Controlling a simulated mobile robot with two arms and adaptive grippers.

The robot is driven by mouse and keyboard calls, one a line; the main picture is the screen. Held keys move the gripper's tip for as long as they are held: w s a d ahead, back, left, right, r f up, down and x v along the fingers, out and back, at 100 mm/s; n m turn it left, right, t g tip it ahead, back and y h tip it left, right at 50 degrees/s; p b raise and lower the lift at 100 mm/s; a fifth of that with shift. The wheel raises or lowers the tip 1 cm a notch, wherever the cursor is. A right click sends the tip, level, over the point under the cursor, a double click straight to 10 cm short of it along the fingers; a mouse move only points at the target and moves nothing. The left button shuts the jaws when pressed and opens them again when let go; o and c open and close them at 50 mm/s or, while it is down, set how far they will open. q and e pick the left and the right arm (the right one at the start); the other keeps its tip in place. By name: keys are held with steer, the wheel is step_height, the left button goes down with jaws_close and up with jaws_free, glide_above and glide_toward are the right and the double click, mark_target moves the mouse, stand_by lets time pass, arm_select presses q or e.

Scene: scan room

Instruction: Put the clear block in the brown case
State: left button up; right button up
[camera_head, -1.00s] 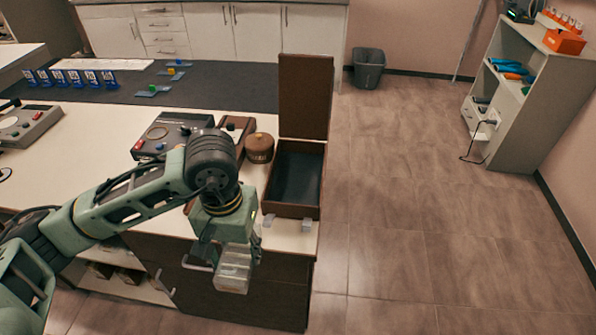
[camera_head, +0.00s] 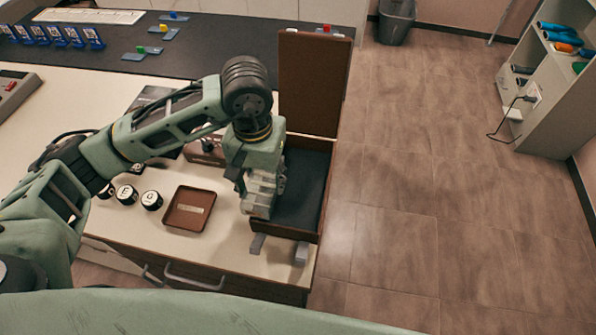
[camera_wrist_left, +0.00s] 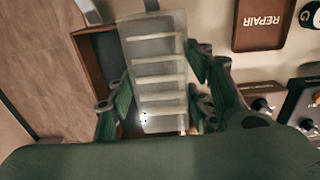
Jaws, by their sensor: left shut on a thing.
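The clear block (camera_wrist_left: 160,75) is a see-through ribbed piece, held between the fingers of my left gripper (camera_wrist_left: 158,100) in the left wrist view. In the head view my left gripper (camera_head: 262,188) is shut on the block and hangs at the left side of the brown case. The brown case (camera_head: 318,178) stands open at the counter's right end, its lid (camera_head: 313,85) upright at the back and its inside dark. The gripper and block hide part of its left wall. I cannot tell how high the block is above the rim. My right gripper is not in view.
A small brown tray (camera_head: 190,209) and several black round pieces (camera_head: 151,200) lie left of the case. Two grey pieces (camera_head: 301,254) sit at its front. The upright lid stands behind my gripper. Floor (camera_head: 400,200) to the right is clear.

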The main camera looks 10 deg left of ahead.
mark_target(296, 188)
arm_select(q)
steer(key=w+d+f, duration=0.1)
steer(key=w+d+p, duration=0.1)
steer(key=w, duration=0.1)
steer(key=shift+d+f, duration=0.2)
steer(key=shift+f, duration=0.2)
steer(key=w+d+f, duration=0.1)
steer(key=w+d+f+p, duration=0.1)
steer(key=w, duration=0.1)
steer(key=w+d+f, duration=0.1)
steer(key=w, duration=0.1)
steer(key=shift+f+p, duration=0.35)
steer(key=shift+f, duration=0.2)
step_height(296, 188, down, 3)
steer(key=shift+f+p, duration=0.1)
steer(key=shift+p, duration=0.8)
steer(key=shift+f, duration=0.25)
steer(key=shift+f+b, duration=0.2)
steer(key=shift+b, duration=0.1)
steer(key=o, duration=1.5)
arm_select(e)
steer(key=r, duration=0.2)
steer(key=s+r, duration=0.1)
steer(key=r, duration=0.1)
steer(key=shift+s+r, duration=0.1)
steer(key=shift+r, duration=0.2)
